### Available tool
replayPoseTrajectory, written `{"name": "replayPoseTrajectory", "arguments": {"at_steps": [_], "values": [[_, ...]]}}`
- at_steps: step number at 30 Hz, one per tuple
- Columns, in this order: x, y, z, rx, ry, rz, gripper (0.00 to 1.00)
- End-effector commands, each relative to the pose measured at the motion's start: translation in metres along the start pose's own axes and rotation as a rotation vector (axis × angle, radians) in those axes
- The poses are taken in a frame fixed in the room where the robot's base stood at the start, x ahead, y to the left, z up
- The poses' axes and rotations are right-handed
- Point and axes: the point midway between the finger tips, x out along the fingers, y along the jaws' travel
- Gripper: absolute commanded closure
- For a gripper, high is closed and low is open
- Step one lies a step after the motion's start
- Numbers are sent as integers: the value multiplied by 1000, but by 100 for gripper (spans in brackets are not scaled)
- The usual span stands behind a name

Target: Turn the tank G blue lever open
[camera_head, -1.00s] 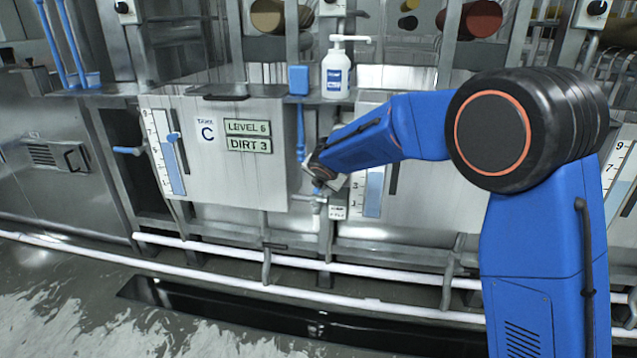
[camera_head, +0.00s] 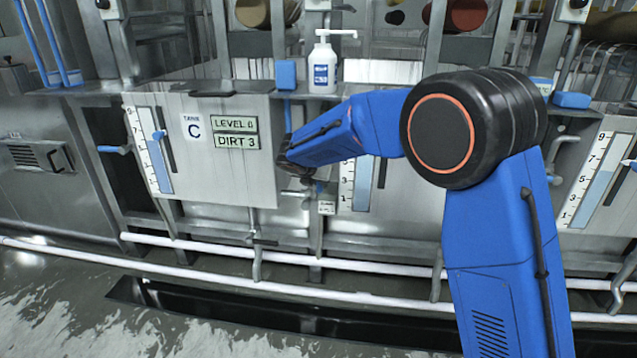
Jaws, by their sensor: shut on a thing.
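My gripper (camera_head: 293,166) is at the lower right edge of the tank C panel (camera_head: 190,180), at the end of my blue arm. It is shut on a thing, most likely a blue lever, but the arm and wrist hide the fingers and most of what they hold. A small blue part (camera_head: 319,187) shows just right of and below the gripper, above a small white label. The only readable tank sign is "TANK C" (camera_head: 194,126). No tank G sign is readable; the panel to the right is partly behind my arm.
A white pump bottle (camera_head: 323,65) and a blue box (camera_head: 286,74) stand on the ledge above the gripper. Another blue lever (camera_head: 113,149) is left of tank C. White pipes (camera_head: 190,244) run along the front, low down. A level scale (camera_head: 590,180) is at the right.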

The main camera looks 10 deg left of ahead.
Motion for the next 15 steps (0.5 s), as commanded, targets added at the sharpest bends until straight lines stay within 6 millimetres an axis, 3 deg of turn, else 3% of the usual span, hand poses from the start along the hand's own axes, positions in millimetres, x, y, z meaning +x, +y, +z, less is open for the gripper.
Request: {"name": "replayPoseTrajectory", "arguments": {"at_steps": [8, 9, 11, 15], "values": [[1, -2, 0, -2, 0, -4, 100], [1, -2, 0, -2, 1, -4, 78], [1, -2, 0, -2, 1, -4, 64], [1, -1, 0, -1, 0, -3, 64]]}}
